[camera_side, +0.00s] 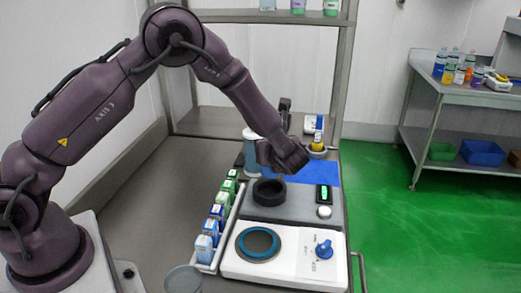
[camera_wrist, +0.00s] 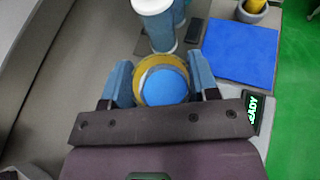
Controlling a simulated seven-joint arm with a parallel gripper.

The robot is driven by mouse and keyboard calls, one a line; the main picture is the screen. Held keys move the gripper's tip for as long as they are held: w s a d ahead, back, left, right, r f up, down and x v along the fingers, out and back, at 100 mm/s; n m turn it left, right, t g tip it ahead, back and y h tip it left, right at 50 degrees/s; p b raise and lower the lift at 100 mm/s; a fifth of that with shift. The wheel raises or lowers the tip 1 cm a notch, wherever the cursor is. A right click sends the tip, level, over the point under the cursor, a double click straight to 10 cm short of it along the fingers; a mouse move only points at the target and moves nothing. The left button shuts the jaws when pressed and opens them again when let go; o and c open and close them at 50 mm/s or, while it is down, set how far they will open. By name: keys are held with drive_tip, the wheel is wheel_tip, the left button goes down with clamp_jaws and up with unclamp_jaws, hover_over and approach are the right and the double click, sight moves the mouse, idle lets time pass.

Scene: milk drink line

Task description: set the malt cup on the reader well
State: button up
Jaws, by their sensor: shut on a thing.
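My gripper (camera_side: 270,155) is over the back part of the dark reader unit in the side view. In the wrist view my gripper (camera_wrist: 162,80) has its two blue fingers on either side of a round cup with a blue top and a yellow-tan rim, which I take as the malt cup (camera_wrist: 165,87). The gripper is shut on it. In the side view my gripper hides this cup, and its height cannot be told. The reader well (camera_side: 268,193) is a black ring on the grey unit, nearer the side camera than my gripper. Its display (camera_side: 324,193) is lit, and the wrist view reads READY (camera_wrist: 255,108).
A pale blue-and-white cup (camera_wrist: 157,25) stands close beyond the held cup. A blue mat (camera_wrist: 240,50) lies right of it, with a yellow item in a grey dish (camera_side: 317,151) behind. A rack of small cartons (camera_side: 205,246) and a white device (camera_side: 295,245) are nearer the side camera.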

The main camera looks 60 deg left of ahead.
drive_tip(key=shift+f, duration=2.7)
drive_tip(key=shift+f, duration=0.7)
drive_tip(key=o, duration=0.7)
drive_tip(key=shift+o, duration=0.2)
drive_tip(key=v, duration=1.1)
